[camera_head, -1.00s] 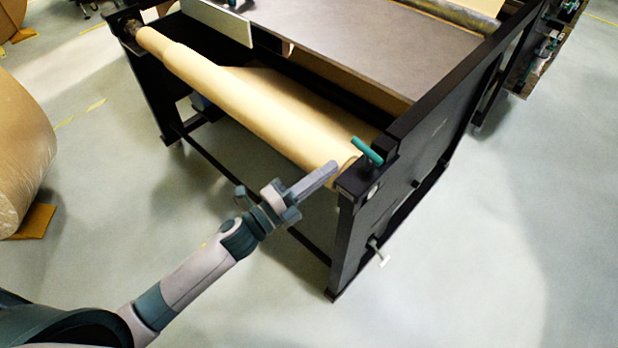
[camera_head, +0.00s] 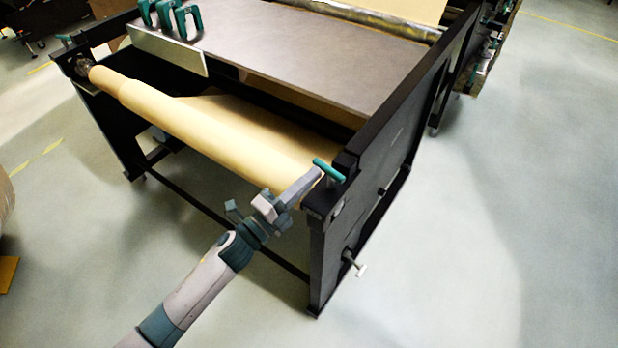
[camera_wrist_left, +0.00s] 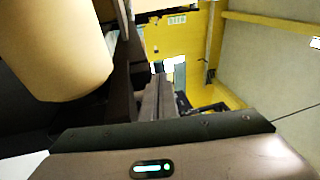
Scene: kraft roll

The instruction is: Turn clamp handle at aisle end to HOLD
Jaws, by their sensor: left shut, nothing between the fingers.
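The green clamp handle (camera_head: 329,170) is a short bar on top of the black frame's near right corner, at the aisle end of the kraft roll (camera_head: 205,130). My left gripper (camera_head: 314,177) is shut and empty, its fingertips right at the left side of the handle; whether they touch cannot be told. In the left wrist view the shut fingers (camera_wrist_left: 152,100) point away from me, with the kraft roll's end (camera_wrist_left: 60,50) at the left. The handle is not clear in that view. My right gripper is not in view.
A grey table top (camera_head: 290,50) lies behind the roll. A small white-ended knob (camera_head: 358,266) sticks out low on the frame's side. The floor at the right is clear.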

